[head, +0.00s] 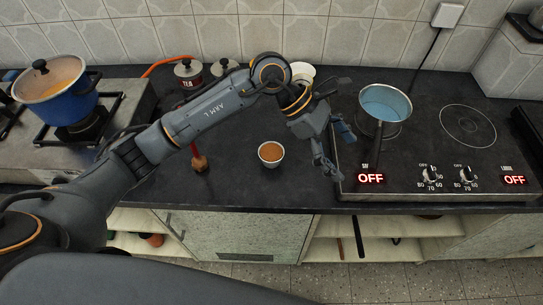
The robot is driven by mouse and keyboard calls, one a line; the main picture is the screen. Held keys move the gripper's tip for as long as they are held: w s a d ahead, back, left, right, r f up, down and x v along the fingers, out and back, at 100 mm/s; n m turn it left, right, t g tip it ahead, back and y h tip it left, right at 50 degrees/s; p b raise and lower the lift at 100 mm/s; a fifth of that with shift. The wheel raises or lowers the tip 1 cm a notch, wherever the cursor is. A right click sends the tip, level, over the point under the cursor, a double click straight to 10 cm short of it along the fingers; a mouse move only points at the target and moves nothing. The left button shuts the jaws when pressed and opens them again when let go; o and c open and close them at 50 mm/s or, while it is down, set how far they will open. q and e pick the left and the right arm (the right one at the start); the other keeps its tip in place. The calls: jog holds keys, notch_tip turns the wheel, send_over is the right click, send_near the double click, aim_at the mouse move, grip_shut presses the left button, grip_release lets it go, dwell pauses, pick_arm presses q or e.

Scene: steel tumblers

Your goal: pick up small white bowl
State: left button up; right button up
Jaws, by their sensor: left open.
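A small white bowl (271,161) with orange-brown contents stands upright on the dark counter (240,185), near its front edge. My left gripper (335,150) is open and empty to the right of this bowl, apart from it, beside the left edge of the cooktop. A second white round vessel (302,70) stands farther back, partly hidden behind my left arm; I cannot tell its full shape. My right gripper is not in view.
A blue pot (62,105) sits on a gas stove at left. Lidded tins (188,72) stand at the back, and a red-handled utensil (199,162) is left of the bowl.

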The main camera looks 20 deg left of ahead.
pick_arm(q)
jog(key=w+a+f+m+t+y, duration=0.15)
jog(key=w+a+y, duration=0.35)
jog(key=a, duration=0.5)
jog(key=y, duration=0.4)
send_over(271, 153)
jog(key=s, duration=0.2)
jog(key=shift+n, duration=0.25)
jog(key=f+p, duration=0.1)
jog(key=f, duration=0.7)
jog(key=shift+s+d+f+p, duration=0.15)
jog(key=shift+d+f+p, duration=0.05)
jog(key=shift+p, duration=0.15)
jog(key=shift+d+f, duration=0.1)
jog(key=shift+f, duration=0.2)
notch_tip(271, 153, down, 4)
jog(key=shift+d+r+p, duration=0.1)
jog(key=shift+r+p, duration=0.05)
jog(key=shift+p, duration=0.75)
jog(key=shift+f, duration=0.45)
jog(key=c, duration=1.4)
